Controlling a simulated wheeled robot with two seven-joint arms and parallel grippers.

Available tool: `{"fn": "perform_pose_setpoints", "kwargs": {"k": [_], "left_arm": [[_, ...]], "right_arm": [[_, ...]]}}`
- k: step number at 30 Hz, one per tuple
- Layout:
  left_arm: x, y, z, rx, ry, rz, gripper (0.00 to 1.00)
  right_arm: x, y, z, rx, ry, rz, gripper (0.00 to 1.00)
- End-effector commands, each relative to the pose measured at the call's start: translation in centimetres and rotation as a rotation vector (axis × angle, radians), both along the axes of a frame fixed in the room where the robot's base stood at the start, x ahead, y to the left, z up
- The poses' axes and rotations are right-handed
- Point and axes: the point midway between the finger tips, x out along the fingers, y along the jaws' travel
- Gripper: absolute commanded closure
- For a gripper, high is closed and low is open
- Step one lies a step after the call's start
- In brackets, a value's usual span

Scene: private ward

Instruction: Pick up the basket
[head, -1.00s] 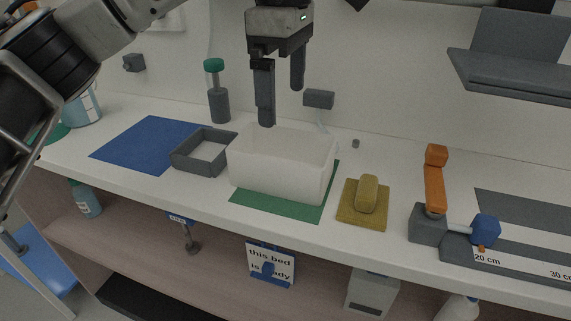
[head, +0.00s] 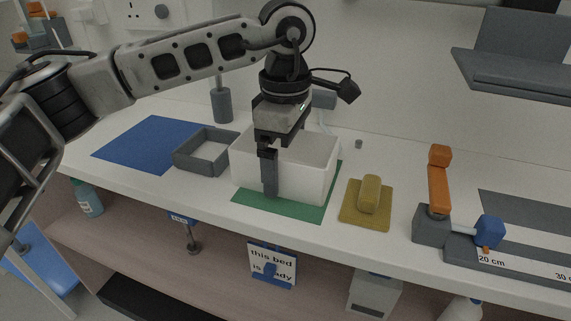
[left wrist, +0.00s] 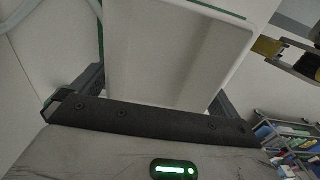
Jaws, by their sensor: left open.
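The basket is a white open-topped box (head: 305,178) on a green mat (head: 290,211) in the head view. My left gripper (head: 269,180) points down at the basket. One dark finger stands against the view of its front wall; the other finger is hidden in the head view. In the left wrist view the basket's pale wall (left wrist: 175,55) fills the space between the open fingers of my left gripper (left wrist: 158,92). I cannot tell whether either finger touches it. My right gripper is not in view.
A grey open tray (head: 188,163) stands close left of the basket, with a blue mat (head: 140,140) beyond. A yellow block on a pad (head: 366,212) lies to the right, and an orange post (head: 438,185) stands farther right. The counter's front edge runs below the basket.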

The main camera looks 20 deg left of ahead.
Motion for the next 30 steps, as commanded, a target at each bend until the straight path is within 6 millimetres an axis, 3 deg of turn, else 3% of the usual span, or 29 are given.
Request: {"fn": "perform_pose_setpoints", "kwargs": {"k": [3, 7, 8, 20, 26, 30], "left_arm": [[0.0, 0.0, 0.0, 0.0, 0.0, 0.0, 0.03], [0.0, 0.0, 0.0, 0.0, 0.0, 0.0, 0.39], [0.0, 0.0, 0.0, 0.0, 0.0, 0.0, 0.4], [0.0, -0.1, 0.8, -0.002, -0.003, -0.001, 0.4], [0.1, -0.1, 3.5, -0.003, -0.006, -0.002, 0.4], [-2.3, -0.6, 6.1, -0.003, -0.008, -0.006, 0.4]], "right_arm": [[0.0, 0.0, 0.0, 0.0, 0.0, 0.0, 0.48], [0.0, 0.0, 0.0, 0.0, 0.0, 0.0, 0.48], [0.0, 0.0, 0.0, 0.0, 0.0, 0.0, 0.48], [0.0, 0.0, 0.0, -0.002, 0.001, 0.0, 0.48], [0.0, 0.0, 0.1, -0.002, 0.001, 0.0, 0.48], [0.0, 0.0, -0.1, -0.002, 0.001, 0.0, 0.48]]}}
